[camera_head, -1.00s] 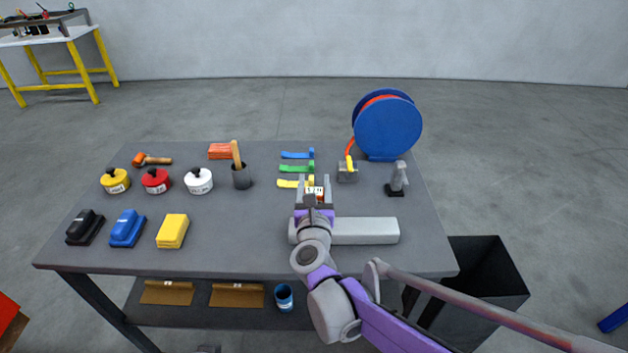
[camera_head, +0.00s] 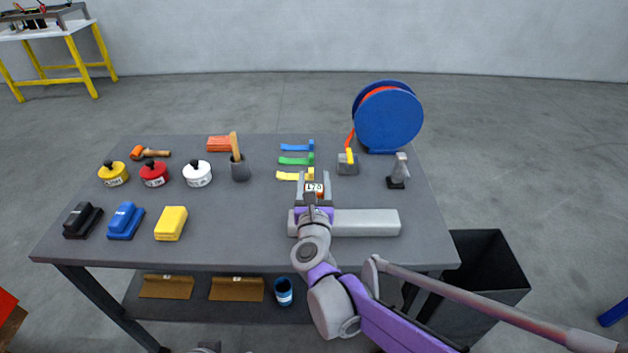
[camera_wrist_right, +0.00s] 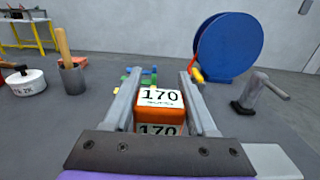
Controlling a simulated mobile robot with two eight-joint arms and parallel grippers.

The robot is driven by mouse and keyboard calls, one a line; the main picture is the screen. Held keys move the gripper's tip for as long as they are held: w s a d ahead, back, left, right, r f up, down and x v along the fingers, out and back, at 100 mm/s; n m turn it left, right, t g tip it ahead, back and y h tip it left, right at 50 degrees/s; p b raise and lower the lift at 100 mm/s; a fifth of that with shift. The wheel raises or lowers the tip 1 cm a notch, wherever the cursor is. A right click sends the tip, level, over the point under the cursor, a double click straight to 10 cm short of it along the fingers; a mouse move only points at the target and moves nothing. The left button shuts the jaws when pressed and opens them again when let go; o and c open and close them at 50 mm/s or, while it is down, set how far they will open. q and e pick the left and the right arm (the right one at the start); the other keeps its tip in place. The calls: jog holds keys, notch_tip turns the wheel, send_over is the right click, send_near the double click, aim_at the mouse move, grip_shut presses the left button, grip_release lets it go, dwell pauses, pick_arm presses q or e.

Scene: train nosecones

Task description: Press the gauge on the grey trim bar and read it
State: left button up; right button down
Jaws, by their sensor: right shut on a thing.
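My right gripper (camera_head: 313,178) is shut on an orange gauge (camera_head: 314,189), which sits between its two fingers. In the right wrist view the gauge (camera_wrist_right: 161,113) has a white face that reads 170; the small print under the number is too small to read. A second 170 shows lower on its near side. The grey trim bar (camera_head: 365,222) lies on the table, with my right wrist over its left end. The gauge's underside is hidden, so I cannot tell whether it touches the bar. My left gripper is not in view.
Yellow, green and blue strips (camera_head: 296,161) lie just beyond the gripper. A blue reel (camera_head: 388,115) and a grey stand tool (camera_head: 398,172) are to the right. Lidded pots, a brush cup (camera_head: 240,170) and several blocks fill the left. The table's front middle is clear.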

jog(key=shift+f+b, duration=0.3)
jog(key=shift+f, duration=0.25)
dwell(1.5)
notch_tip(320, 180, up, 7)
jog(key=p, duration=0.5)
dwell(0.5)
jog(key=shift+a, duration=0.1)
dwell(1.4)
